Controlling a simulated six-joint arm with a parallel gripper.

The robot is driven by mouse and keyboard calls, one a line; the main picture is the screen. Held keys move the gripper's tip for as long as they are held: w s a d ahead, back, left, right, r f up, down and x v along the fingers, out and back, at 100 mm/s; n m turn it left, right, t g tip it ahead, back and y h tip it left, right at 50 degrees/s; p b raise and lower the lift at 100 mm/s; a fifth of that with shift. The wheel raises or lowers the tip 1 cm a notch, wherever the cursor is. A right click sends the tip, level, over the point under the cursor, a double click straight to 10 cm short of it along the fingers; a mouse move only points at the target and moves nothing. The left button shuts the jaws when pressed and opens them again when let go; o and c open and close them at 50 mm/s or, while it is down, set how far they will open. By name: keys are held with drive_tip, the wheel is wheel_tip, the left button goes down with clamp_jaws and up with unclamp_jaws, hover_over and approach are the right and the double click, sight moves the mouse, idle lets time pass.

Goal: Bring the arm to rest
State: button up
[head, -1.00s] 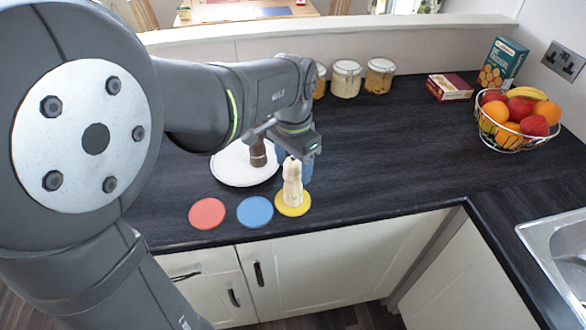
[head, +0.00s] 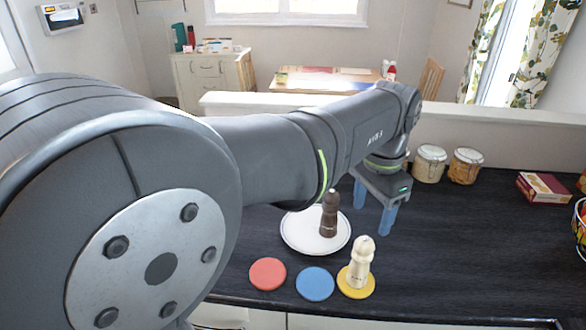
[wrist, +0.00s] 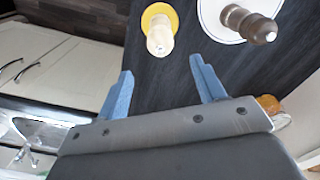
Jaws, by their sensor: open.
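My gripper (head: 373,208) is open and empty, its blue fingers pointing down above the dark worktop, to the right of the white plate. In the wrist view my gripper (wrist: 160,88) shows both fingers apart with nothing between them. A cream mill (head: 361,262) stands upright on the yellow coaster (head: 343,283). A dark brown mill (head: 329,215) stands upright on the white plate (head: 298,238). The cream mill (wrist: 160,38) and the brown mill (wrist: 250,25) also show in the wrist view, beyond the fingertips and apart from them.
A red coaster (head: 268,274) and a blue coaster (head: 315,284) lie bare near the front edge. Lidded jars (head: 430,163) and a red box (head: 543,188) stand at the back right. A low ledge (head: 490,129) runs behind. The worktop (head: 465,240) right of my gripper is clear.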

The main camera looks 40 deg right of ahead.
sight(366, 237)
wheel_tip(366, 237, down, 12)
drive_tip(key=shift+r, duration=1.9)
